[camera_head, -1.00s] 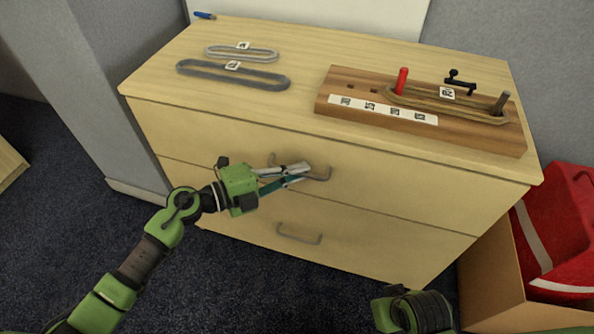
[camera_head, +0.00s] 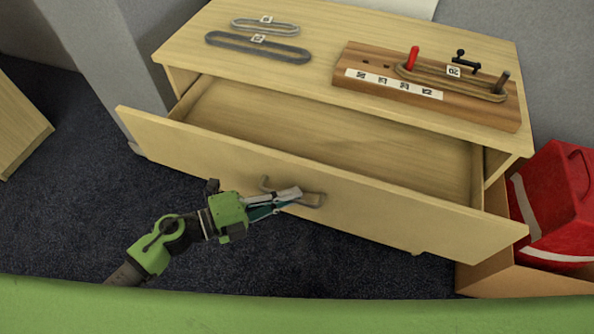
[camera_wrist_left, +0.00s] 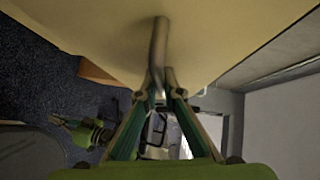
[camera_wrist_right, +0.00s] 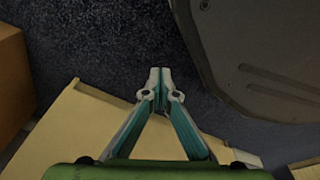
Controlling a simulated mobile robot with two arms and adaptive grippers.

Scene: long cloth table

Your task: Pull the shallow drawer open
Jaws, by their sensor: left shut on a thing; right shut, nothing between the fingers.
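The shallow drawer (camera_head: 400,212) is the upper drawer of a light wood cabinet and stands well open in the head view. Its inside looks empty. Its grey bar handle (camera_head: 312,200) is on the front. My left gripper (camera_head: 290,194) is shut on that handle; the left wrist view shows the handle (camera_wrist_left: 159,50) running down between the fingertips (camera_wrist_left: 160,90). My right gripper is out of the head view. In the right wrist view it (camera_wrist_right: 160,75) is shut and empty, above dark carpet with a pale wood piece below.
On the cabinet top (camera_head: 330,35) lie two grey loops (camera_head: 258,47) and a wooden board (camera_head: 430,90) with a red peg and a cord. A cardboard box (camera_head: 510,277) with a red item (camera_head: 560,190) stands at the right. Dark carpet (camera_head: 90,220) lies at left.

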